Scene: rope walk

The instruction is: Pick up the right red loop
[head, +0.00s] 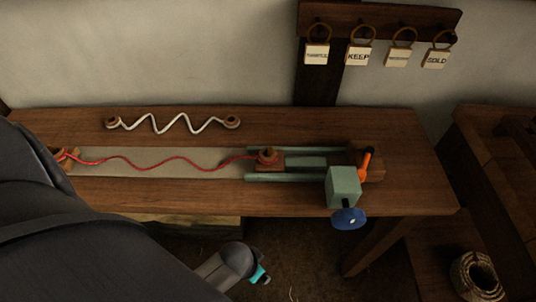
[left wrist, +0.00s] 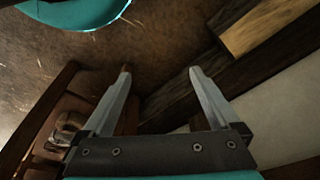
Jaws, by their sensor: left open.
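A red rope (head: 200,166) runs in waves along a pale strip on the bench. Its right red loop (head: 267,155) sits around a small peg on a wooden block. Its left end (head: 62,155) lies by another wooden block, partly covered by my dark arm. My left gripper shows in the left wrist view (left wrist: 160,78), open and empty, with bare floor and dark wood beyond its fingers. In the head view only a turquoise part of it (head: 262,275) shows, below the bench's front edge and well away from the loop. My right gripper is in neither view.
A white zigzag cord (head: 170,124) with wooden ends lies behind the rope. Right of the loop are green rails (head: 315,178), a green box (head: 343,186), an orange handle (head: 366,161) and a blue wheel (head: 349,218). A tag rack (head: 390,14) hangs behind. A rope coil (head: 476,277) sits lower right.

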